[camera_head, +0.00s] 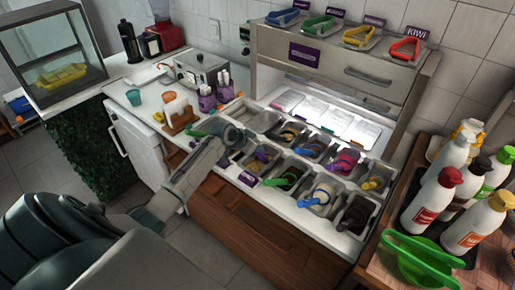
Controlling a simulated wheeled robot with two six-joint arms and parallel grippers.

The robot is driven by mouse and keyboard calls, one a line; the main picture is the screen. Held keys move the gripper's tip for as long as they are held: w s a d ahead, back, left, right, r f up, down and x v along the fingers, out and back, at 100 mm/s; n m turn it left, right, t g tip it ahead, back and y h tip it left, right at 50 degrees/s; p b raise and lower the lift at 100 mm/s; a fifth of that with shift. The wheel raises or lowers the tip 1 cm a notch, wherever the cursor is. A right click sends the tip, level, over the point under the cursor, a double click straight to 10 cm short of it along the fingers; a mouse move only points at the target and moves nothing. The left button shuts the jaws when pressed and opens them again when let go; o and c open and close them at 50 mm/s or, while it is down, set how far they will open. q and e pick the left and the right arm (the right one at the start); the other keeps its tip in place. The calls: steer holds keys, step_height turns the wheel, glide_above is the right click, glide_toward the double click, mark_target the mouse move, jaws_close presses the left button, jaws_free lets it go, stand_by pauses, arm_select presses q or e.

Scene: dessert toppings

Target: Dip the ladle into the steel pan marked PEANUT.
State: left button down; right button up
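Steel pans are set in two rows in the white counter (300,218), several with toppings and coloured-handled tools in them. Small purple labels (248,179) sit along the counter's front edge, too small to read, so I cannot tell which pan is PEANUT. My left gripper (236,138) is over the left end of the pans, beside a pan with a light brown topping (262,158). A green handle-like piece (198,133) shows just left of it; I cannot tell whether it is held. The fingers are too unclear to tell open from shut. My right gripper is out of view.
Squeeze bottles (434,198) and a green bowl (419,268) stand at the right. A steel cabinet (345,65) with coloured tongs on top rises behind the pans. A wooden holder (180,118) and purple cups (207,100) stand left of the gripper.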

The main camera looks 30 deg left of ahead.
arm_select(q)
steer(key=shift+s+a+f+t+b, duration=0.15)
steer(key=shift+s+f+t+b, duration=0.25)
steer(key=shift+f+b, duration=0.2)
steer(key=shift+s+f+t+b, duration=0.3)
steer(key=shift+t+b, duration=0.1)
steer(key=shift+b, duration=0.45)
steer(key=shift+s+a+f+t+h+b, duration=0.15)
steer(key=shift+s+t+h+b, duration=0.25)
steer(key=shift+b, duration=0.5)
steer(key=shift+s+a+f+t+h+b, duration=0.15)
steer(key=shift+t+b, duration=0.35)
steer(key=shift+b, duration=0.4)
steer(key=shift+r, duration=0.1)
steer(key=shift+r, duration=0.1)
